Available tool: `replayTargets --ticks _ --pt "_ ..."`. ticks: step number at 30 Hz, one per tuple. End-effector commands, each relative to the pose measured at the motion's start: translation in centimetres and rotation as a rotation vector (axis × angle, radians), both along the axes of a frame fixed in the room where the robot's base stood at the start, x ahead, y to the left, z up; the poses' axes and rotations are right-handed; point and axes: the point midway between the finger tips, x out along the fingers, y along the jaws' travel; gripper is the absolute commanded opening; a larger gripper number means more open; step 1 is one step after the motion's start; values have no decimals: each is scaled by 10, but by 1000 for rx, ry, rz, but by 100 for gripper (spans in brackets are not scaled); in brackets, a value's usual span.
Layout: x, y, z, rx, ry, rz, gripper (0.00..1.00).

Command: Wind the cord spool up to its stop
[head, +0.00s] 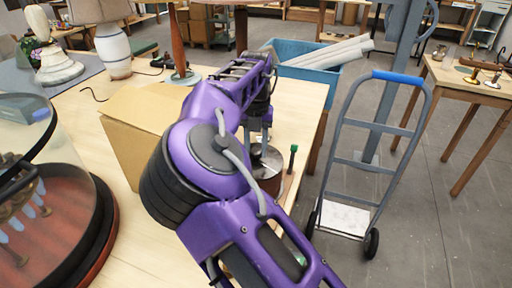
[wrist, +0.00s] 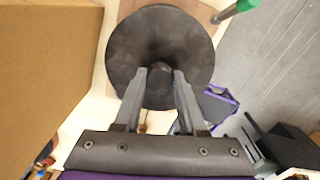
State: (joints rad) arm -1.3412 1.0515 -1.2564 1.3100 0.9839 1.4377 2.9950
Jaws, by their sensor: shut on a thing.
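The cord spool (head: 271,168) stands near the right edge of the wooden table, partly hidden by my arm. In the wrist view its dark round top disc (wrist: 195,45) fills the upper middle, with a small knob (wrist: 160,70) at its centre. My gripper (wrist: 161,73) is shut on this knob, one finger on each side. In the head view my gripper (head: 257,148) comes down on the spool from above. A green-topped post (head: 292,158) stands upright beside the spool; its green end (wrist: 246,5) also shows in the wrist view. The spool's stop cannot be made out.
A cardboard box (head: 130,135) stands close left of the spool and my arm. A glass dome on a dark red base (head: 70,230) is at the front left. A hand truck (head: 345,215) stands on the floor right of the table. A blue bin (head: 310,75) is behind.

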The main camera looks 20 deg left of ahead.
Motion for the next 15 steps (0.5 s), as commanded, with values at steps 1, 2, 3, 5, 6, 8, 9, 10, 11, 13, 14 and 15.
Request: replayTargets --ticks 1,2,3,5,6,8,9,10,11,13,14,15 --pt "0 0 -1 -4 -2 -12 0" --pt "0 1 -1 -2 -1 -20 0" --pt "0 0 0 -3 -2 -29 0" --pt "0 1 0 -2 -1 -40 0" --pt "0 1 0 -1 -1 -47 0" --pt "0 1 0 -1 0 -55 0" --pt "0 1 0 1 1 -60 0" --pt "0 1 0 1 0 -62 0" --pt "0 1 0 1 0 -65 0" --pt "0 1 0 1 0 -68 0" --pt "0 1 0 1 1 -69 0" --pt "0 1 0 1 1 -70 0"
